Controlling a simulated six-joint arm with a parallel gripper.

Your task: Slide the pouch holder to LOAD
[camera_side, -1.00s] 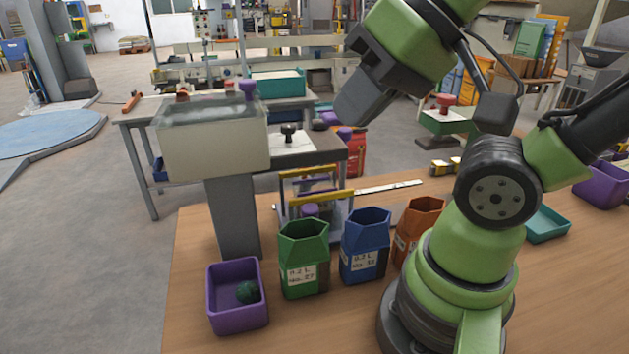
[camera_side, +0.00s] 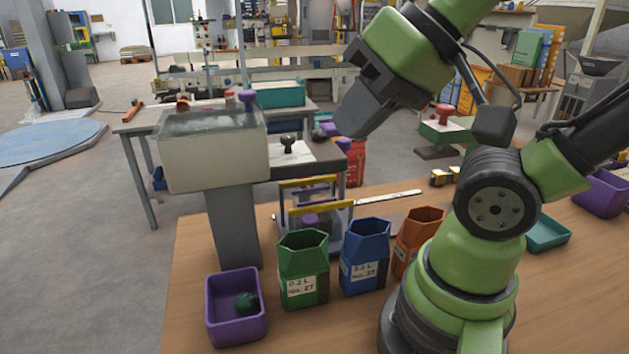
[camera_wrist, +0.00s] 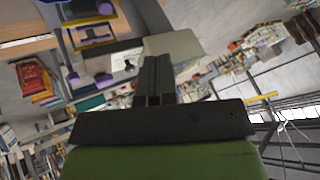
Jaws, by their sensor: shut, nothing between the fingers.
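The pouch holder (camera_side: 314,216) appears to be the clear frame with yellow bars and a purple knob. It stands behind the green and blue pots, to the right of the hopper's grey post. A pale strip (camera_side: 390,196), perhaps its rail, runs right from it; I cannot read a LOAD mark. In the wrist view a yellow-barred frame, likely the same one, shows at upper left (camera_wrist: 97,32). My gripper (camera_side: 352,125) is in the air above and right of the holder, apart from it. Its fingers (camera_wrist: 155,65) are together and empty.
A grey hopper (camera_side: 212,160) stands left of the holder. Green (camera_side: 303,275), blue (camera_side: 364,262) and orange (camera_side: 418,236) pots stand in front. A purple bin (camera_side: 236,320) holds a dark green lump. A teal tray (camera_side: 547,236) lies at right.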

